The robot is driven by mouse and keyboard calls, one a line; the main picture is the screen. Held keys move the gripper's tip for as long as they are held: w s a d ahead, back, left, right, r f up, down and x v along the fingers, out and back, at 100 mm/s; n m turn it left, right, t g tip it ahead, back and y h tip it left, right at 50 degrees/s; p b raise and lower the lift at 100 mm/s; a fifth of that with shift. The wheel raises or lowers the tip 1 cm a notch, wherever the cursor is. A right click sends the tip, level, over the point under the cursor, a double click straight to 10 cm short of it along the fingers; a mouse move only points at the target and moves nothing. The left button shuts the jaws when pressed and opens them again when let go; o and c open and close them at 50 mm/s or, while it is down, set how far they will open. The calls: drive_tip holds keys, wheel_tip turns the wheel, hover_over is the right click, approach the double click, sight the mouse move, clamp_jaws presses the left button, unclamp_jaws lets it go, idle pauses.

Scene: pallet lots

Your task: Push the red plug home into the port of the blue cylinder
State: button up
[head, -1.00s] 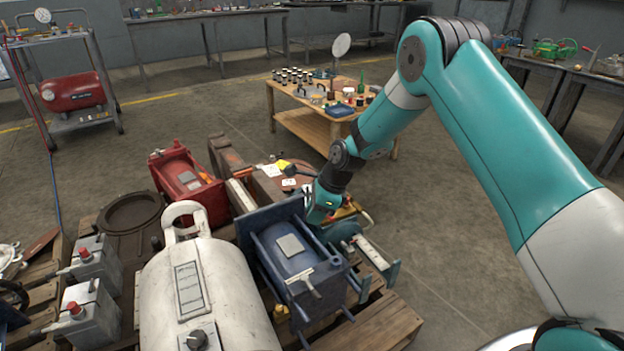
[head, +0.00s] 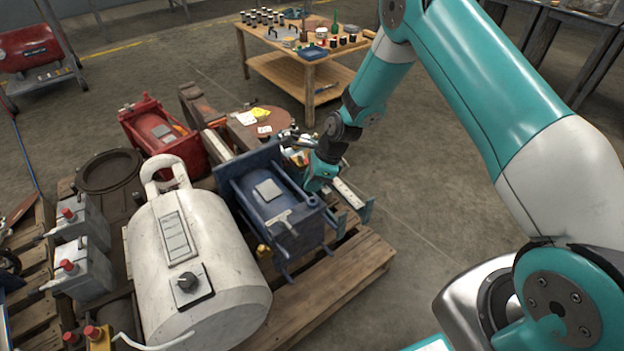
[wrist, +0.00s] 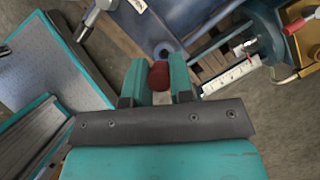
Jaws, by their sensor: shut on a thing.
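The blue cylinder (head: 273,205) lies on a pallet in a blue frame with end plates and rods, right of the white tank in the head view. In the wrist view its blue body (wrist: 152,22) is at the top, with a small round port (wrist: 163,50) facing my gripper. My gripper (wrist: 160,82) is shut on the dark red plug (wrist: 159,74), which sits between the teal fingers just below the port in the picture. I cannot tell whether the plug touches or enters the port. In the head view my gripper (head: 318,178) is at the cylinder's right side; the plug is hidden there.
The white tank (head: 198,255) stands close left of the cylinder, and a red machine (head: 160,135) sits behind it. A pale, blue-ended bar (head: 348,194) lies right of my gripper. The pallet (head: 345,268) has bare boards in front; open floor lies to the right.

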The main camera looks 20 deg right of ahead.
sight(307, 201)
drive_tip(key=shift+f+b, duration=2)
drive_tip(key=shift+f, duration=0.5)
drive_tip(key=shift+p, duration=0.85)
